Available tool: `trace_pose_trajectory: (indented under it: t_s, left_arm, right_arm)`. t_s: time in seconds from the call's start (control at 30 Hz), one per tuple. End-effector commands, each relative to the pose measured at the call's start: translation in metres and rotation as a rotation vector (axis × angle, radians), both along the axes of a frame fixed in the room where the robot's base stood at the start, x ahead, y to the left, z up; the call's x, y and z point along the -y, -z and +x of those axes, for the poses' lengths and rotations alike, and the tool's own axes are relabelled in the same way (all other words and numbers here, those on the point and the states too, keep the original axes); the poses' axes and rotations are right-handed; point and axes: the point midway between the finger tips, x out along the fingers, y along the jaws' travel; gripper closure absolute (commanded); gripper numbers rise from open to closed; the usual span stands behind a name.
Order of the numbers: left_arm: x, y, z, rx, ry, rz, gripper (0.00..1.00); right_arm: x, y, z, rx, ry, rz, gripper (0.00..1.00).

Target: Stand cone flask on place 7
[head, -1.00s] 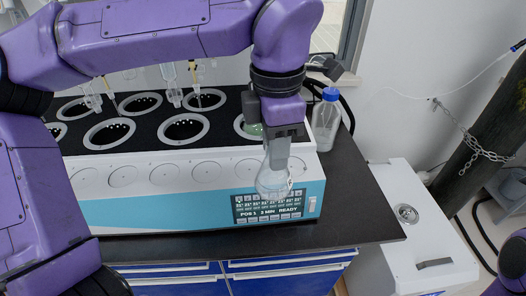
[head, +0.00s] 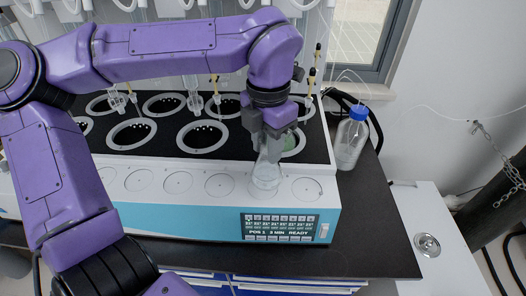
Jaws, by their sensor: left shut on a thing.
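The clear cone flask (head: 265,176) is in the grip of my left gripper (head: 268,150), which is shut on its upper part and hides its neck. The flask is upright over the white front ledge (head: 200,200) of the distiller, in the row of round marked places. It covers the spot just left of the rightmost circle (head: 306,188). I cannot tell whether its base touches the ledge. Further left, several marked circles such as this one (head: 219,185) are bare. My right gripper is not in view.
Black heater wells with grey rings (head: 203,137) lie behind the ledge, with glass tubes above them. A blue-capped bottle (head: 351,138) stands right of the distiller on the dark bench (head: 375,230). The display panel (head: 279,227) is on the front face.

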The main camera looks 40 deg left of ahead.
Motion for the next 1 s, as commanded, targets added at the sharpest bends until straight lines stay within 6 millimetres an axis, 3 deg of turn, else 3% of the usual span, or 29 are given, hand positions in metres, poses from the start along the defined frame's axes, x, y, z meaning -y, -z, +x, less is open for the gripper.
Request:
trace_pose_trajectory:
  t_s: [0.27,0.43,0.8,0.83,0.9,1.0]
  left_arm:
    - [-0.021,0.029,0.013,-0.001,0.0,-0.002,1.0]
    - [-0.02,0.057,0.013,0.0,0.002,-0.001,1.0]
    - [-0.02,0.063,0.013,0.002,0.001,0.0,1.0]
    - [-0.02,0.063,0.013,0.001,0.001,0.0,0.63]
    - [-0.02,0.062,0.013,0.001,0.001,0.0,0.41]
    - [-0.02,0.062,0.013,0.001,0.001,0.0,0.41]
  right_arm:
    - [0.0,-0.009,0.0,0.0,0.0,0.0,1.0]
    - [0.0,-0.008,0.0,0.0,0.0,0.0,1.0]
    - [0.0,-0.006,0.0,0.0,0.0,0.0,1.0]
    - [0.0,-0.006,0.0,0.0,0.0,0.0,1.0]
    - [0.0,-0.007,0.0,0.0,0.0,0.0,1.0]
    - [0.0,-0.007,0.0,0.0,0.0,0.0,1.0]
